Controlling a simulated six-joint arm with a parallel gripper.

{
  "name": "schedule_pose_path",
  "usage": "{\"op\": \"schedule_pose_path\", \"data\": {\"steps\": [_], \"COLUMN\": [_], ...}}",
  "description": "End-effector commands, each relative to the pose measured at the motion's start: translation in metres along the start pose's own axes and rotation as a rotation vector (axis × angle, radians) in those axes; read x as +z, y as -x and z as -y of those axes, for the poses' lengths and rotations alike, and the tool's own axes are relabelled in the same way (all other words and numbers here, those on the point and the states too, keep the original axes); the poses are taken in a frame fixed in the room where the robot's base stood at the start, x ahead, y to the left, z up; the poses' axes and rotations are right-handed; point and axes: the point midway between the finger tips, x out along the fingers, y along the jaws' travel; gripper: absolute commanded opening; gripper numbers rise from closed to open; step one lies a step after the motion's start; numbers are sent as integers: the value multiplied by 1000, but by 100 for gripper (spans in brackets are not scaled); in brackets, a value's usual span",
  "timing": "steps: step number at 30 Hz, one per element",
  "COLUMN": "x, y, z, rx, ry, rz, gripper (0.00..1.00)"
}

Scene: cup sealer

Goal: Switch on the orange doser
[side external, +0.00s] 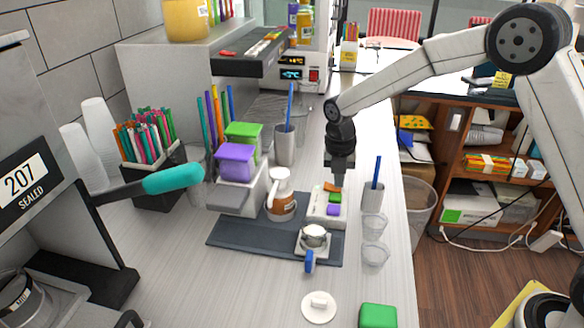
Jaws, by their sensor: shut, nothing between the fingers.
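A white control box (317,215) stands on the dark mat, with orange (330,187), green (335,198) and purple (333,210) buttons on top. My gripper (339,183) is shut and empty, pointing down over the far end of this box, close to the orange button. I cannot tell whether it touches the button. Left of it stand a purple-topped doser (236,160) and a green-topped doser (243,133) behind it. I cannot make out an orange doser body; it may be hidden.
Right of the box are clear cups (375,252) and a holder with a blue straw (373,192). The sealer's teal handle (174,178) juts in from the left.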

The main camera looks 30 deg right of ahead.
Motion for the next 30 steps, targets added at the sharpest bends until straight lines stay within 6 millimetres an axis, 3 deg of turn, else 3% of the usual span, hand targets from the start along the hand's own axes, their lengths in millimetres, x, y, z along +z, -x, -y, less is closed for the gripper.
{"op": "schedule_pose_path", "data": {"steps": [8,20,30], "x": [-1,1,0], "y": [-13,-13,-9], "z": [8,7,-4], "rx": [19,17,19], "ry": [-1,-2,-2], "rz": [-5,-2,-2], "gripper": [0,0,0]}}
